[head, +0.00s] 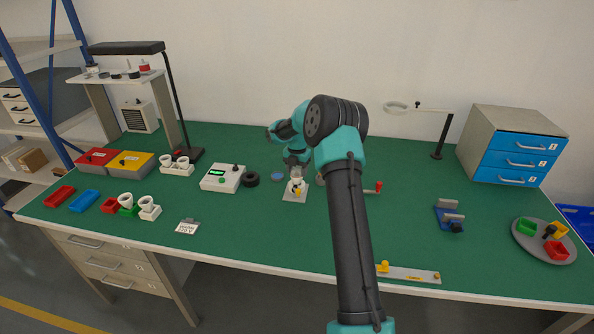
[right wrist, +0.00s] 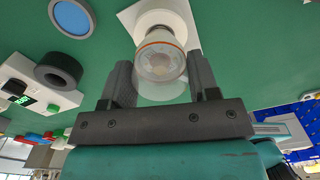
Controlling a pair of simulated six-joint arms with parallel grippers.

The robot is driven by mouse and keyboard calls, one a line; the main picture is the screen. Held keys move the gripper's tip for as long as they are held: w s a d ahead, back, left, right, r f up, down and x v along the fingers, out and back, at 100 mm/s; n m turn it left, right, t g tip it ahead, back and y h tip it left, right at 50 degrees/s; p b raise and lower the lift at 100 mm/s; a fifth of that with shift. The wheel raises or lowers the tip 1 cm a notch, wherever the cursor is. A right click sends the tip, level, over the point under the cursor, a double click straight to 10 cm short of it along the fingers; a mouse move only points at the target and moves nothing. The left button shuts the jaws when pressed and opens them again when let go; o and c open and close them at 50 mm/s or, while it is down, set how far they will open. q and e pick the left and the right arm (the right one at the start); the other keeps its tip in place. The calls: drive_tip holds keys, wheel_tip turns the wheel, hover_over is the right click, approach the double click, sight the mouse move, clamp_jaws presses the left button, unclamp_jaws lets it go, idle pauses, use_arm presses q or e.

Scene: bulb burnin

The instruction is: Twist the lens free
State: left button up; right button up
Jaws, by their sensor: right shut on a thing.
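A round bulb-like fixture with an orange ring (right wrist: 160,43) sits on the white base, directly beyond the lens. The lens lines up with it; I cannot tell whether they are still joined. My left gripper is not in view.
A meter box (head: 221,178) and black ring (head: 251,179) stand left of the fixture, with a blue disc (head: 278,176) close by. White cups (head: 148,203) and coloured trays (head: 84,201) are further left. A blue clamp (head: 449,218) and round tray (head: 526,240) are right.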

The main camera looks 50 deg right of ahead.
sight(297, 168)
drive_tip(key=shift+n, duration=0.4)
drive_tip(key=shift+n, duration=1.5)
drive_tip(key=o, duration=1)
drive_tip(key=shift+c, duration=0.2)
drive_tip(key=shift+r, duration=0.1)
wheel_tip(297, 168, up, 17)
drive_tip(key=shift+r, duration=0.15)
